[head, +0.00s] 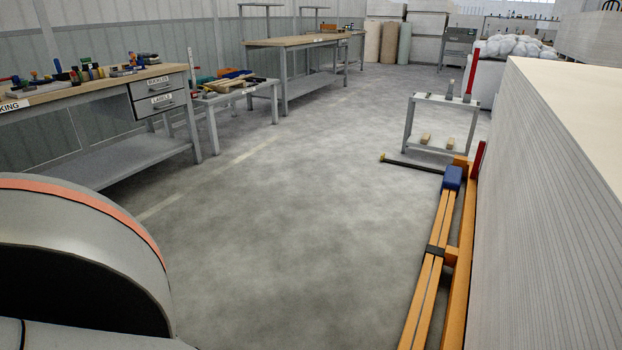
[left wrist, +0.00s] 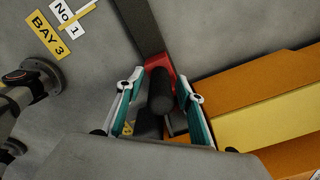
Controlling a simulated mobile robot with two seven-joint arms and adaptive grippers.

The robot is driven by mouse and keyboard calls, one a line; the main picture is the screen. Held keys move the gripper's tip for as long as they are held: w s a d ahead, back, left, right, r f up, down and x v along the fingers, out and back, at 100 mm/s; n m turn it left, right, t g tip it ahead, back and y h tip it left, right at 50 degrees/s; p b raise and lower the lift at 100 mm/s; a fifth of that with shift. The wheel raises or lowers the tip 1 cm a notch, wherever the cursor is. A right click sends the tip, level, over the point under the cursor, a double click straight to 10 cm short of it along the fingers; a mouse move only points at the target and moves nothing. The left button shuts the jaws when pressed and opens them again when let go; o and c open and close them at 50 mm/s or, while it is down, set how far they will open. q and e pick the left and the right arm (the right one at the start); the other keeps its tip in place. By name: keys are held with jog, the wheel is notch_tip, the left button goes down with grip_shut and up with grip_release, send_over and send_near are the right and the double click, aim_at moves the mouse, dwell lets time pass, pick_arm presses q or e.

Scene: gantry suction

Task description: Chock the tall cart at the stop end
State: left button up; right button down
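In the left wrist view my left gripper (left wrist: 155,112) has its two teal-padded fingers apart. A dark cylindrical piece (left wrist: 160,92) lies between them, with gaps showing on both sides; contact is not clear. A red part (left wrist: 163,70) and a long dark bar (left wrist: 143,25) adjoin it. Orange-yellow beams (left wrist: 265,115) run to the right. In the head view two small tan blocks, left block (head: 425,138) and right block (head: 451,142), rest on the low shelf of a grey stand (head: 408,125). I cannot tell which thing is the tall cart. Neither gripper shows in the head view.
Orange rails (head: 427,275) with a blue block (head: 453,177) run along a tall panel stack (head: 560,220) at right. A dark floor bar (head: 420,167) crosses near the stand. Workbenches (head: 95,90) line the left. The middle floor is clear. A BAY 3 sign (left wrist: 45,34) lies on the floor.

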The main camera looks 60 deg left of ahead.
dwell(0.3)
pick_arm(q)
notch_tip(320, 180, up, 12)
jog(key=shift+r, duration=0.1)
dwell(0.6)
